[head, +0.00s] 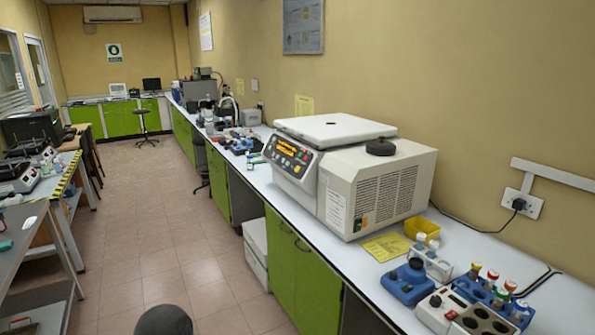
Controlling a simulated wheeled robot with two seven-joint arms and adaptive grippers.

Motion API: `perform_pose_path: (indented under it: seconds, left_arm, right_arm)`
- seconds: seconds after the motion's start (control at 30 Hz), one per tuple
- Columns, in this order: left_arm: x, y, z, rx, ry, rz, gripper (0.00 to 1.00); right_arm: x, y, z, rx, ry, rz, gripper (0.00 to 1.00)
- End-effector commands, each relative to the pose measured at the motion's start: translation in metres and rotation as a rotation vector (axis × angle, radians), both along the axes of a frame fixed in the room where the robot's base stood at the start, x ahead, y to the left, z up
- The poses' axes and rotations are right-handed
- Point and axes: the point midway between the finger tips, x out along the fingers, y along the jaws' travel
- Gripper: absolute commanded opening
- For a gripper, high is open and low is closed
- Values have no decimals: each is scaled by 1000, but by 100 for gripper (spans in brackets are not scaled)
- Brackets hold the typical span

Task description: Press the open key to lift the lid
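A large cream bench machine (350,170) with a vented side stands on the long white bench. Its white lid (333,129) lies flat on top and looks shut. The dark control panel (288,157) is on the machine's sloped front, facing left, with an orange lit display and several coloured keys. The key labels are too small to read, so I cannot tell which is the open key. Neither of my grippers shows in the head view.
A black round knob or cap (381,147) sits on the machine's top. A yellow bin (421,229), blue tube racks (487,292) and a yellow sheet (386,247) lie to its right. The tiled floor (170,240) left of the green cabinets is mostly clear.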

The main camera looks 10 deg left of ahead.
Motion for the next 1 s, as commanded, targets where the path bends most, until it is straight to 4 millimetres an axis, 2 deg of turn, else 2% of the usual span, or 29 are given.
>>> perform_pose_path:
  seconds: [0.17, 0.2, 0.3, 0.33, 1.0]
  left_arm:
    - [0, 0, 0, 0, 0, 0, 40]
    - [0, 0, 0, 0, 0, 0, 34]
    - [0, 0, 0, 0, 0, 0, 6]
    - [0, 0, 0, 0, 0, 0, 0]
    - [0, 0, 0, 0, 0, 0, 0]
  right_arm:
    - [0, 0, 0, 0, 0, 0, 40]
    - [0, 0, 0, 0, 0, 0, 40]
    - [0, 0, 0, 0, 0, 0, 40]
    - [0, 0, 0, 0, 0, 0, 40]
    - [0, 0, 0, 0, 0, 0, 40]
